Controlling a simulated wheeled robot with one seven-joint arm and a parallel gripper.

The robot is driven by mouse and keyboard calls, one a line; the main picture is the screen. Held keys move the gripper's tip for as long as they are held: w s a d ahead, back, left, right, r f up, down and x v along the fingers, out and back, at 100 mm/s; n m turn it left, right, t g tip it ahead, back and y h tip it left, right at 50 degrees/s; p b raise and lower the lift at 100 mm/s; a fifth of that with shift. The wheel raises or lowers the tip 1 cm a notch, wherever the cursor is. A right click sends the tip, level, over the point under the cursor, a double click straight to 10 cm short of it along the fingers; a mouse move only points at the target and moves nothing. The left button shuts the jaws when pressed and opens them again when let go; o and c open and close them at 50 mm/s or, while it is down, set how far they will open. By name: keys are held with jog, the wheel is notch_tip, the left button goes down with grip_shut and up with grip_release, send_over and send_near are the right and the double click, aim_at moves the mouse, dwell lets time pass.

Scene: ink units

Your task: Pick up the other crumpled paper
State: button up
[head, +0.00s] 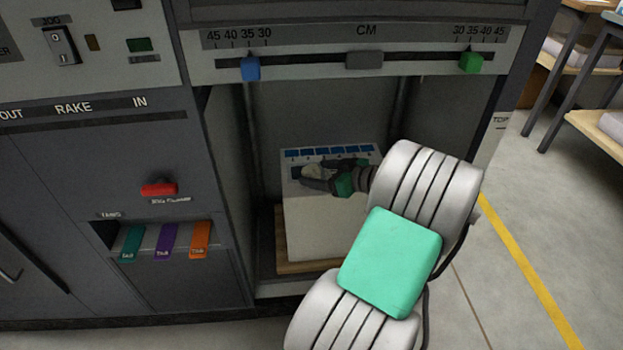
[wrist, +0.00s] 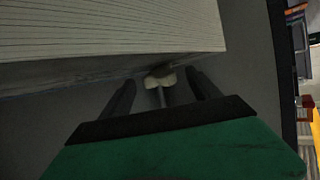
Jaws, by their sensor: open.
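My gripper (head: 306,178) is inside the machine's open bay, in front of or over the top of a white paper stack (head: 312,228); I cannot tell its exact height. In the wrist view the two dark fingers of my gripper (wrist: 161,82) stand apart. A small pale lump (wrist: 158,76) shows between and just beyond the fingertips, close to the stack's lower edge. It may be the crumpled paper, but it is too small and dark to be sure. In the head view my gripper and arm hide part of the stack's top.
The stack sits on a wooden pallet (head: 295,253) between the bay's side walls. A rail with a blue slider (head: 250,68) and a green slider (head: 471,63) runs above. A red handle (head: 159,189) and coloured tabs (head: 166,240) are at left. Open floor lies at right.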

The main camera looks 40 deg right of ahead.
jog(key=shift+w+f, duration=0.2)
jog(key=shift+w, duration=0.3)
jog(key=shift+c, duration=0.5)
jog(key=c, duration=1.4)
